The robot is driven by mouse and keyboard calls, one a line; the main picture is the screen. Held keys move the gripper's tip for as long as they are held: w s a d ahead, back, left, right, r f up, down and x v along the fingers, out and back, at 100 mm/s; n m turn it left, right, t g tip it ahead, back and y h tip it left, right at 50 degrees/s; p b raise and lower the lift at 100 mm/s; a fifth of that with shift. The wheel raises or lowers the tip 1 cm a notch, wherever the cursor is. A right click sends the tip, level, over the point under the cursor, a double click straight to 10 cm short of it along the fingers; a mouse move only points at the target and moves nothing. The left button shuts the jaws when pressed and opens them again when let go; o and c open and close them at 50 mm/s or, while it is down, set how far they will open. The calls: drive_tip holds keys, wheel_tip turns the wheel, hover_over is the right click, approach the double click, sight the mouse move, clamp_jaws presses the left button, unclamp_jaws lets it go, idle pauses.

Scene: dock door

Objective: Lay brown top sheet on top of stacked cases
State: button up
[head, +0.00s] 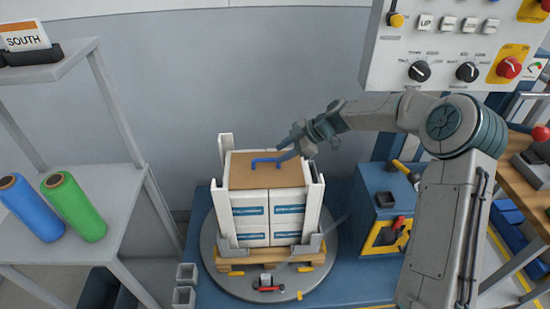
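The brown top sheet (240,180) lies flat over the stacked white cases (252,217), between upright white corner posts. It looks level and resting on them; any small gap beneath cannot be made out. A blue handle (265,162) stands on the sheet. My gripper (287,150) reaches in from the right, with its fingers at the right end of the handle. Whether the fingers are closed on the handle or just beside it is too small to tell. The far right part of the sheet is partly hidden by the gripper.
The cases stand on a wooden pallet (237,267) on a round grey turntable (225,279). A red-handled tool (267,288) lies at its front. A shelf with blue (30,207) and green (74,207) rolls is at left. A control panel (450,45) hangs upper right; a blue box (378,190) stands right.

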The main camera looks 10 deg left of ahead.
drive_tip(key=shift+v, duration=0.8)
drive_tip(key=s+d+r+m+t+h, duration=0.1)
drive_tip(key=s+d+r+m+h, duration=0.2)
drive_tip(key=s+d+m, duration=0.4)
drive_tip(key=s+d+r+m+t+h, duration=0.1)
drive_tip(key=s+d+r+m+h, duration=0.2)
drive_tip(key=s+d+m, duration=0.4)
drive_tip(key=s+d+r+m+t+h, duration=0.1)
drive_tip(key=s+d+r+m+h, duration=0.2)
drive_tip(key=s+d+m, duration=0.5)
drive_tip(key=s+d, duration=0.2)
drive_tip(key=s, duration=0.8)
drive_tip(key=shift+r, duration=0.4)
drive_tip(key=shift+o, duration=0.3)
